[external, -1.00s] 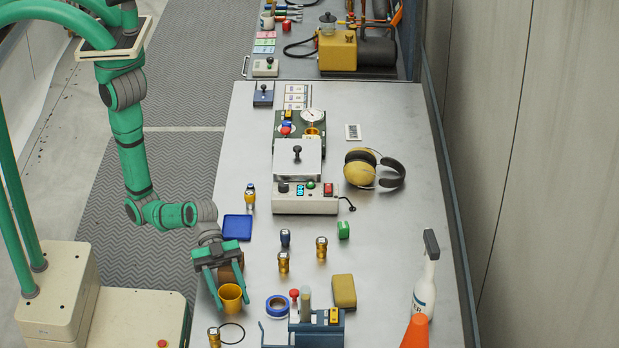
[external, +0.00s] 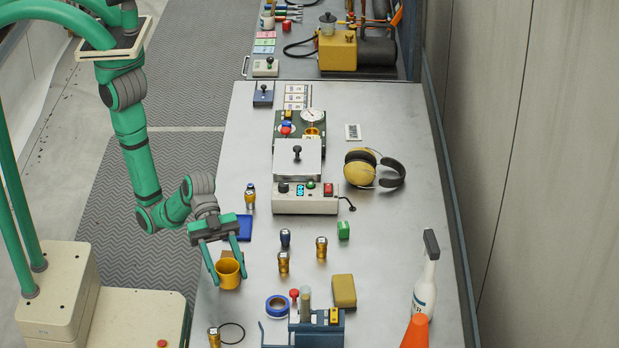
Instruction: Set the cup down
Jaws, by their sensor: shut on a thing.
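The cup (external: 229,274) is yellow-orange, with its open top showing in the external view. It is at the left edge of the bench, left of several small brass fittings. My gripper (external: 231,279) is shut on the cup, with one green finger on each side of it. The cup looks upright. I cannot tell whether its bottom touches the bench. A brown block (external: 227,254) shows just behind the cup, partly hidden by my gripper.
The grey bench (external: 390,240) has free room on its right side. A blue tray (external: 244,227) lies behind my gripper. Brass fittings (external: 283,262) stand to the right. Blue tape (external: 277,306), a black ring (external: 231,333) and a blue fixture (external: 317,328) are nearer the front.

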